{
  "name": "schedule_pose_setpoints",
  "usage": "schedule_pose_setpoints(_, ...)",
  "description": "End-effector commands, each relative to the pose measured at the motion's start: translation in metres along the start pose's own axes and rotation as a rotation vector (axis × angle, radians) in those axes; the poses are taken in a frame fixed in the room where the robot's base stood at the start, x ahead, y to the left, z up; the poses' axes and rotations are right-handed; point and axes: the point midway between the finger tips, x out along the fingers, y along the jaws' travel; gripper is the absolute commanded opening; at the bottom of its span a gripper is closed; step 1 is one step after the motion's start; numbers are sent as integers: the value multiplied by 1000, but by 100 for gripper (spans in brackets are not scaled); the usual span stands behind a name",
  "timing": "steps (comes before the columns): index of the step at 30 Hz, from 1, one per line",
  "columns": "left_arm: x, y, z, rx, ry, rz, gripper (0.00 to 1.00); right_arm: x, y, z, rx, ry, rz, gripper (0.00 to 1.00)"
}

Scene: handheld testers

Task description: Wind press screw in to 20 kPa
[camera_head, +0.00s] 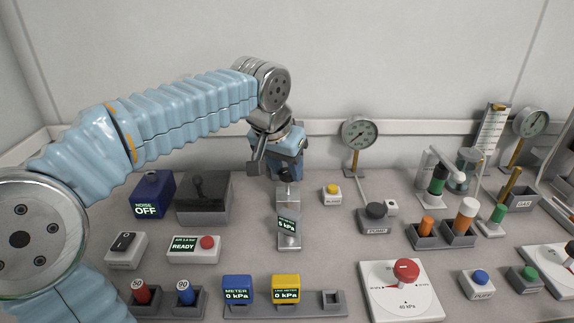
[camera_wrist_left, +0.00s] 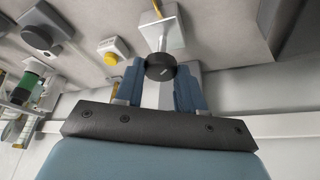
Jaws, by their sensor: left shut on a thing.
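The press screw unit (camera_head: 289,240) is a grey metal block on the bench with a small green display that seems to read 5 kPa. Its round black knob (camera_wrist_left: 160,68) shows in the left wrist view. My left gripper (camera_head: 287,165) is at the far end of this unit, pointing down from above. In the left wrist view its two blue fingers (camera_wrist_left: 160,82) are on either side of the knob, shut on it. The gripper hides the knob in the head view. My right gripper is not in view.
A dial gauge (camera_head: 360,133) stands to the right at the back. A black pump knob (camera_head: 376,213) and yellow button (camera_head: 332,190) are right of the unit. A dark grey box (camera_head: 204,208) is left. Blue (camera_head: 237,289) and yellow (camera_head: 286,288) meter blocks, both reading 0 kPa, stand in front.

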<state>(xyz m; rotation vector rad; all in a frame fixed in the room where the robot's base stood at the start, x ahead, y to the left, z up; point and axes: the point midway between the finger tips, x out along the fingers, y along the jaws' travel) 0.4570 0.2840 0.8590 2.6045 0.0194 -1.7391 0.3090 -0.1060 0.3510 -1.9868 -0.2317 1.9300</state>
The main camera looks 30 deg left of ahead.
Motion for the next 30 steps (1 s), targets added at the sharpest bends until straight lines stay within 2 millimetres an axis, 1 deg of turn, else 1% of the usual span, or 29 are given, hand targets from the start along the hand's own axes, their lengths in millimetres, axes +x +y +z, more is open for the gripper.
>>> schedule_pose_setpoints(12, 0, -4, -1, 362, 0, 151, 8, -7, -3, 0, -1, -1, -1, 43)
schedule_pose_setpoints(30, 1, -8, -4, 890, 1, 369, 8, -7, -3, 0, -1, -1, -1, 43)
